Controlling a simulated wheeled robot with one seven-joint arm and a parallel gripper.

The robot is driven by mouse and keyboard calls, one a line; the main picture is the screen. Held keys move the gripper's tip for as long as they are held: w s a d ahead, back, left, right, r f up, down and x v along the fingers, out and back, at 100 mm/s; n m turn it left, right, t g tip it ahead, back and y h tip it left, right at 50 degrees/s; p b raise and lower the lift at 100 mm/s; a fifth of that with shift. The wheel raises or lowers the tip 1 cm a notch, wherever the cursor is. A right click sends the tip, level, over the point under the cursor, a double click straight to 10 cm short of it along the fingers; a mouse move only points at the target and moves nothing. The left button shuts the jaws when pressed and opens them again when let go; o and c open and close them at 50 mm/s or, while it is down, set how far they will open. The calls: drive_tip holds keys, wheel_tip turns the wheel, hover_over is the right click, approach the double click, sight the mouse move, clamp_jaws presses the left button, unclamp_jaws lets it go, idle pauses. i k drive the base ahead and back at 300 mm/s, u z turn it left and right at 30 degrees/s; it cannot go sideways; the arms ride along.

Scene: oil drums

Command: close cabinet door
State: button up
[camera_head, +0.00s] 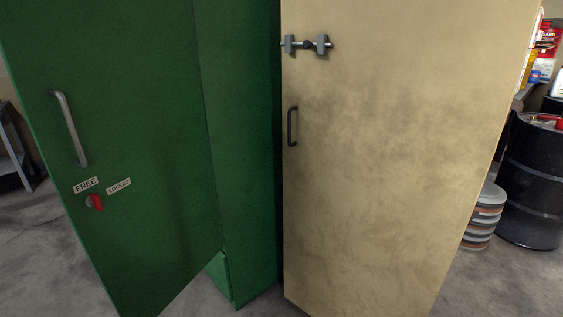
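A green metal cabinet (240,150) stands left of centre. Its green door (140,210) fills the left of the view and stands swung out, with its lower edge clear of the cabinet base. The door carries a long grey handle (70,128), FREE and LOCKED labels, and a red knob (95,203). Right of it is a beige door panel (400,160) with a dark handle (292,126) and a grey sliding latch (307,44) near its left edge. I cannot tell whether the beige panel is fully shut. My gripper is not in view.
A black drum (535,180) stands at the right, beside a stack of round lids or tins (483,217). Coloured containers (545,50) sit behind at upper right. A dark metal rack (14,150) is at far left. Bare concrete floor (50,260) shows at lower left.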

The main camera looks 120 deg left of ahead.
sight(108, 93)
drive_tip(key=u, duration=1.7)
drive_tip(key=i, duration=0.1)
drive_tip(key=u, duration=2.7)
drive_tip(key=i, duration=1)
drive_tip(key=u, duration=0.75)
